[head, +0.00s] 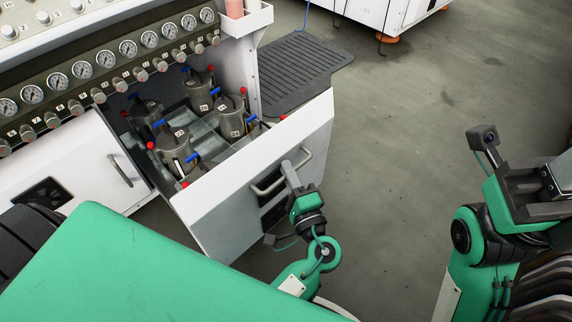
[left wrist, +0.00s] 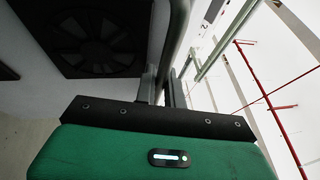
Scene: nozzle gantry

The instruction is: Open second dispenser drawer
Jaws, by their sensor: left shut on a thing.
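A white dispenser drawer (head: 222,196) stands pulled out from the cabinet, holding several grey pots (head: 231,122) with red and blue fittings. My left gripper (head: 289,168) is at the bar handle (head: 268,188) on its front and is shut on it. In the left wrist view the grey handle bar (left wrist: 178,38) runs up from between the left gripper's fingers (left wrist: 160,90). My right arm shows at the right of the head view with its gripper (head: 553,180) partly cut off by the picture edge. Its fingers cannot be made out.
Another white front (head: 82,172) with its own handle is closed to the left. A row of gauges (head: 105,60) and knobs runs above. A dark mat (head: 300,72) lies behind the open drawer. The grey floor (head: 410,130) to the right is clear.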

